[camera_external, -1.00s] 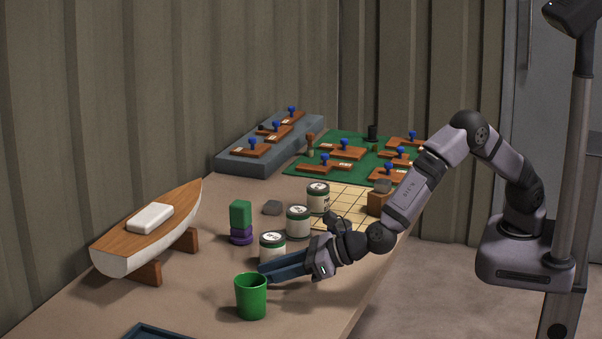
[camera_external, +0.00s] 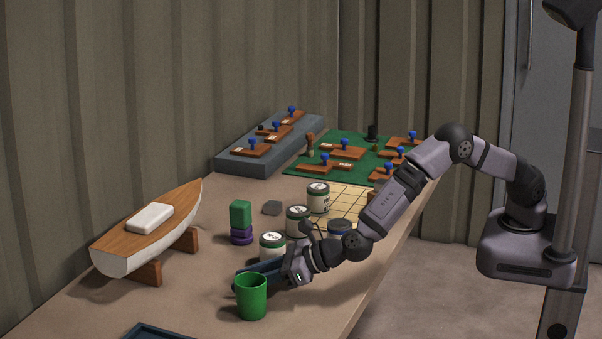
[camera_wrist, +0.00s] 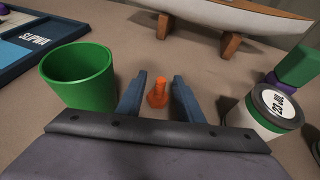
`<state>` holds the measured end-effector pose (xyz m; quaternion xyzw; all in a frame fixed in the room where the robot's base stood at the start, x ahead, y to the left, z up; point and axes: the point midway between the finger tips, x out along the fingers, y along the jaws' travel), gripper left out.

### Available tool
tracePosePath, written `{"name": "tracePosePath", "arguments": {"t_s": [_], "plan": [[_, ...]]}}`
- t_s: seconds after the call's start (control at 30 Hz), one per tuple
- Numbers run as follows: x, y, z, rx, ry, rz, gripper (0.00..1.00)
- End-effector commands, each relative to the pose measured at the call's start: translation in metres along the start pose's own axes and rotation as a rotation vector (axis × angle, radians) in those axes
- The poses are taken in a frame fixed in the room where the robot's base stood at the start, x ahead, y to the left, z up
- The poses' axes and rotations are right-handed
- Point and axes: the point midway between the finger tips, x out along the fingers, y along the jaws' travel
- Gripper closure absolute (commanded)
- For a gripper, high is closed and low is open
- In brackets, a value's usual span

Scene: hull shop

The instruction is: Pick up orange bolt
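The orange bolt (camera_wrist: 158,93) stands on the bench in the wrist view, between and just beyond the two blue fingers of my gripper (camera_wrist: 157,98). The fingers are apart, with a gap on both sides of the bolt, and nothing is held. In the external view my gripper (camera_external: 250,275) reaches low over the bench behind the green cup. The bolt is hidden there.
A green cup (camera_wrist: 80,78) stands close to the left finger, also seen externally (camera_external: 251,298). A labelled jar (camera_wrist: 264,112) stands to the right. A boat model (camera_external: 150,230) on wooden supports and a blue tray (camera_wrist: 30,50) are nearby.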

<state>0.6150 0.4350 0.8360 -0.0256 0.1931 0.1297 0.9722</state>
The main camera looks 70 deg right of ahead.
Motion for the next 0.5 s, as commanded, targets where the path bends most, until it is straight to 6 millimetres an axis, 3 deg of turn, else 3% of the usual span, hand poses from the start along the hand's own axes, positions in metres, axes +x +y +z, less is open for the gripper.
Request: {"name": "tracePosePath", "arguments": {"t_s": [0.03,0.17,0.2,0.5], "plan": [[-0.0001,0.0001,-0.0002,0.0,0.0,0.0,0.67],[-0.0002,0.0001,-0.0002,0.0,0.0,0.0,0.98],[-0.0003,0.0001,-0.0002,0.0,0.0,0.0,1.0],[-0.0006,0.0002,0.0007,0.0,0.0,0.0,1.0]]}}
